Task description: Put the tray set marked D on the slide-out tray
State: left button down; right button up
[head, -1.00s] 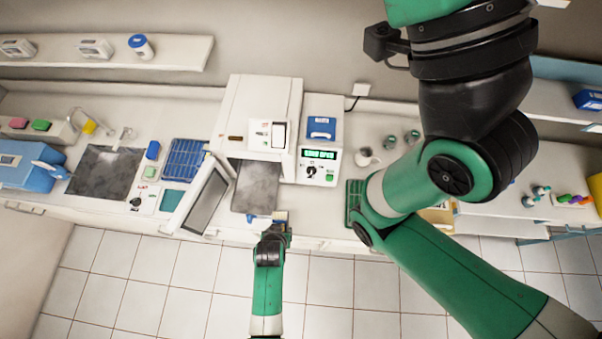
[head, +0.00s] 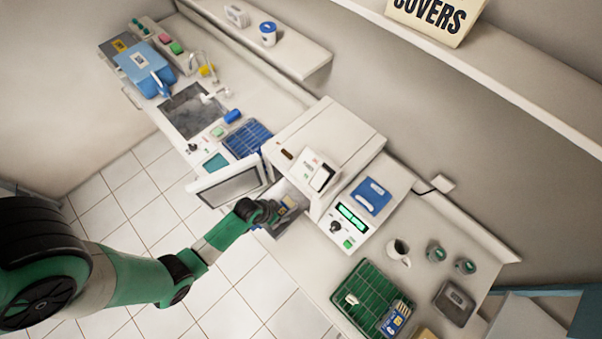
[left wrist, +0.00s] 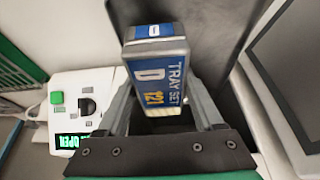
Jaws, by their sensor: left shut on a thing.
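My left gripper (head: 265,210) is shut on the tray set marked D (head: 289,203). In the left wrist view the tray set (left wrist: 157,82) has a blue label reading "D", "TRAY SET" and "121", and sits between the fingers (left wrist: 165,105). The grey slide-out tray (head: 290,228) sticks out of the open white machine (head: 318,150); the gripper and tray set hide part of it. In the left wrist view the dark tray (left wrist: 205,25) lies behind the set. I cannot tell whether the set touches it. My right gripper is not in view.
The machine's open door (head: 228,188) stands close on the left of my left gripper. A control box with a lit display (head: 352,216) is on the right. A green rack (head: 362,290) holds a blue-labelled pack (head: 396,318). A blue rack (head: 248,138) and sink (head: 192,110) lie farther left.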

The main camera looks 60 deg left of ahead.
pick_arm(q)
jog(key=shift+s+f, duration=0.1)
jog(key=shift+f, duration=0.15)
jog(key=shift+f+b, duration=0.55)
jog(key=shift+f, duration=0.7)
jog(key=shift+f, duration=0.2)
jog(key=shift+c, duration=1.5)
grip_release()
